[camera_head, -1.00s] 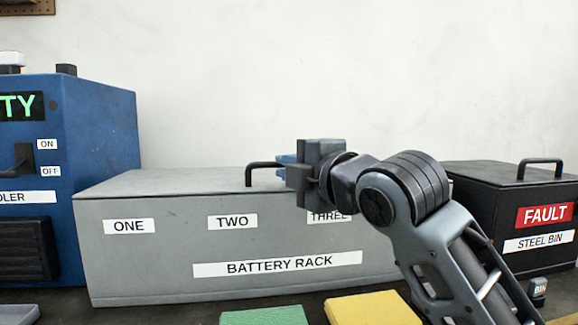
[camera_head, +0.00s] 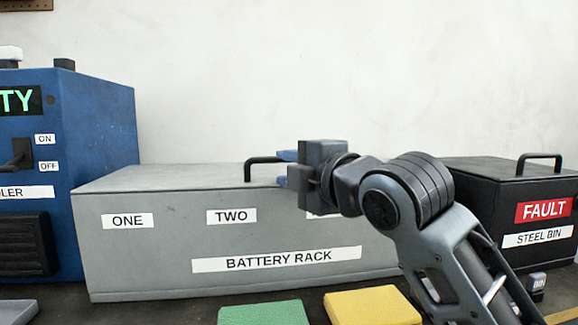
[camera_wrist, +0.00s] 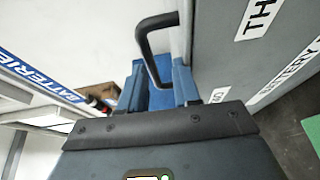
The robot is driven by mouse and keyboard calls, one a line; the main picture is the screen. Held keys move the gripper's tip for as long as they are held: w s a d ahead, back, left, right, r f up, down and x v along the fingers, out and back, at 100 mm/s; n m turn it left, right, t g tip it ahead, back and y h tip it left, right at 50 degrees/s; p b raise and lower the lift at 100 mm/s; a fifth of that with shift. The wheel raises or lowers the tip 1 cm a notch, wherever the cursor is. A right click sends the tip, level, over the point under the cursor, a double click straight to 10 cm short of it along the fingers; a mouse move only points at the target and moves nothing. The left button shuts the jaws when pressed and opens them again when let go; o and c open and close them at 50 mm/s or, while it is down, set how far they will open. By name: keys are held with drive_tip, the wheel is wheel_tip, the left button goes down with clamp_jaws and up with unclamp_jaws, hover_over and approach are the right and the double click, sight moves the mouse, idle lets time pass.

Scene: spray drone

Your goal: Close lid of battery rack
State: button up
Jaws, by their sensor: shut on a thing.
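The grey battery rack (camera_head: 150,250) stands on the bench with labels ONE, TWO and BATTERY RACK on its front; the third label is mostly behind my gripper. Its lid (camera_head: 160,178) lies flat on top, with no gap that I can see. The black lid handle (camera_head: 262,160) stands up from the lid, and it also shows in the wrist view (camera_wrist: 146,42). My gripper (camera_head: 284,169) is at the right part of the handle, one blue finger above the other. In the wrist view my gripper (camera_wrist: 160,88) has its fingers either side of the handle and is shut on it.
A blue cabinet (camera_head: 105,130) with a switch stands left of the rack. A black steel bin (camera_head: 480,210) marked FAULT stands at the right. Green (camera_head: 263,313) and yellow (camera_head: 370,307) pads lie in front.

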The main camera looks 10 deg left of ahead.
drive_tip(key=v, duration=0.7)
drive_tip(key=shift+p, duration=0.3)
drive_tip(key=shift+s, duration=0.1)
